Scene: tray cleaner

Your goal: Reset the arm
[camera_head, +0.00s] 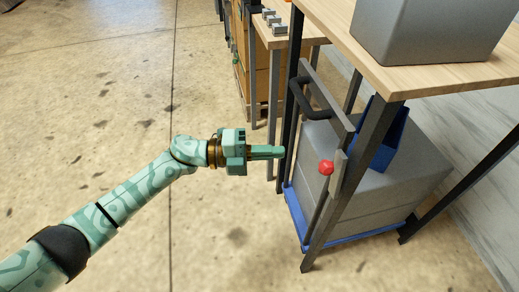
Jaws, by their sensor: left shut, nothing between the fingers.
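My left gripper (268,152) is at the end of my green patterned left arm, which comes in from the lower left. Its fingers are shut together with nothing between them. They point to the right, near the dark front leg of the wooden table; I cannot tell whether they touch it. My right gripper is not in view.
A grey box (428,28) sits on the table. The floor at left is clear.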

